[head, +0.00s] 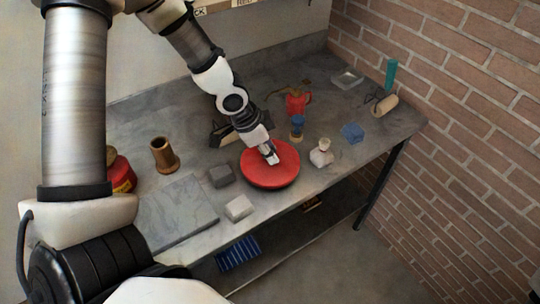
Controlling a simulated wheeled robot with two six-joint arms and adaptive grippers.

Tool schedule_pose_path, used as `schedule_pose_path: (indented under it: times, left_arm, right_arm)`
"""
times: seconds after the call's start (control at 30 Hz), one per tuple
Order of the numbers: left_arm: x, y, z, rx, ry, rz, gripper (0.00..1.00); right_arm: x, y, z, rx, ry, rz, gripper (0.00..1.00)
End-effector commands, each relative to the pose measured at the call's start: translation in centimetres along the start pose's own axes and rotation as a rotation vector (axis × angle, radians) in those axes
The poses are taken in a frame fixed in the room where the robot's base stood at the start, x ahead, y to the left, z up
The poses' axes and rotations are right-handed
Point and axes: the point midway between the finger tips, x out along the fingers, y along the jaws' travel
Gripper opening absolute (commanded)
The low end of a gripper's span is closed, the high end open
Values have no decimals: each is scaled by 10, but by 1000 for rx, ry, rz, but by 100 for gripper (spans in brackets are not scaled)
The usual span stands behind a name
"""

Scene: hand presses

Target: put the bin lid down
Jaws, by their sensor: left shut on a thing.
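The bin lid (272,176) is a round red disc near the front edge of the grey bench, right of centre. My left gripper (271,157) comes down on it from above and is shut at the middle of its top; the part it grips is hidden by the fingers. The lid looks about level. I cannot tell whether it touches the bench top or hangs just above it. My right gripper is not in view.
A grey block (220,176) and a pale block (239,208) lie left of the lid. A blue-topped item (297,126) and a whitish pouch-like item (321,154) stand close on its right. A brown cylinder (163,155) and a grey slab (178,213) are further left.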

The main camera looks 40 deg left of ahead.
Motion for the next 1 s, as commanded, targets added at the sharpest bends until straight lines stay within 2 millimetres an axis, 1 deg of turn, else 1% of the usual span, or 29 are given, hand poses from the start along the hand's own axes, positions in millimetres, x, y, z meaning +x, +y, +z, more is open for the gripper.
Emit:
schedule_pose_path:
  times: [0.03, 0.13, 0.2, 0.27, 0.5, 0.63, 0.67, 0.7, 0.73, 1.0]
  left_arm:
    - [11, 0, 4, 0, 1, -1, 0]
    - [23, 0, 10, 0, 0, 0, 0]
    - [36, 0, 15, 0, 0, 0, 0]
    - [44, 0, 18, -1, 0, 0, 0]
    - [40, 0, 17, 0, 0, 0, 0]
    - [45, 0, 19, -1, 0, 0, 0]
    - [44, 0, 18, -1, 0, 0, 32]
    - [43, 0, 18, -1, 0, 0, 46]
    - [43, 0, 18, -1, 0, 0, 54]
    - [43, 0, 18, -1, 0, 0, 54]
  right_arm:
    - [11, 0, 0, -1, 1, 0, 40]
    - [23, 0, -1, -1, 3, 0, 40]
    - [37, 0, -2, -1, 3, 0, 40]
    - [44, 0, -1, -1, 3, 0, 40]
    - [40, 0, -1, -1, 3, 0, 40]
    - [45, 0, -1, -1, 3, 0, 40]
    - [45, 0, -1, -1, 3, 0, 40]
    - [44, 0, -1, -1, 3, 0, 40]
    - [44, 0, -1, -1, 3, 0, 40]
    - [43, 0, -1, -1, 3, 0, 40]
